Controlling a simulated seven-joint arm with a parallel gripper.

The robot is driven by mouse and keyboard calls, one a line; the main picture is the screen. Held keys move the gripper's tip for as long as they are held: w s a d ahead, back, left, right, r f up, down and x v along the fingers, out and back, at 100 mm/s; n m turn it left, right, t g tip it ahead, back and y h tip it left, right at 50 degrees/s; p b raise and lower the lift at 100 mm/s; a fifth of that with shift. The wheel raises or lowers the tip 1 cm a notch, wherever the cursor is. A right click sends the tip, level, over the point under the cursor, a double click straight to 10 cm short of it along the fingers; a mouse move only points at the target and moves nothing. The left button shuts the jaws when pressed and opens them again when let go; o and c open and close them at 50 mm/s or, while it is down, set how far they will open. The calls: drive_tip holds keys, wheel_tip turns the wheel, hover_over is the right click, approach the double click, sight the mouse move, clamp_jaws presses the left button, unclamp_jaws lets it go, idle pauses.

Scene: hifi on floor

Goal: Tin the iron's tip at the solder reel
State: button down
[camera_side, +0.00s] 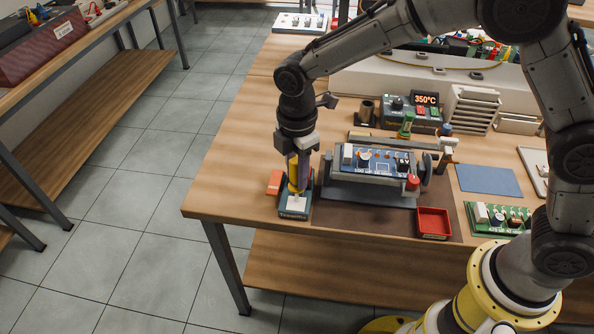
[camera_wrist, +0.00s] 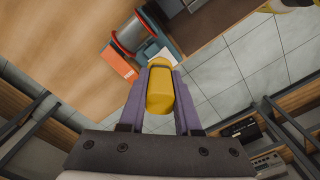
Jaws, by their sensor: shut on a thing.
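My gripper (camera_side: 299,176) points down at the left front part of the bench, shut on the iron's yellow handle (camera_side: 293,187). In the wrist view, the yellow handle (camera_wrist: 160,92) sits between the two purple fingers. The iron's tip cannot be made out in either view. The solder reel (camera_wrist: 131,33), with red flanges, stands on a teal base just beyond the handle's end in the wrist view. In the side view, the teal base (camera_side: 293,212) lies right under and in front of my gripper, which hides most of the reel. I cannot tell whether the tip touches the solder.
An orange block (camera_side: 275,182) lies left of the reel base. A circuit board in a holder (camera_side: 376,163) stands close on the right. A red tray (camera_side: 434,223), a green board (camera_side: 497,218) and a station reading 350°C (camera_side: 426,99) are further off. The bench's left edge is near.

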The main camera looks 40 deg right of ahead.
idle(0.4)
drive_tip(key=shift+r, duration=2.25)
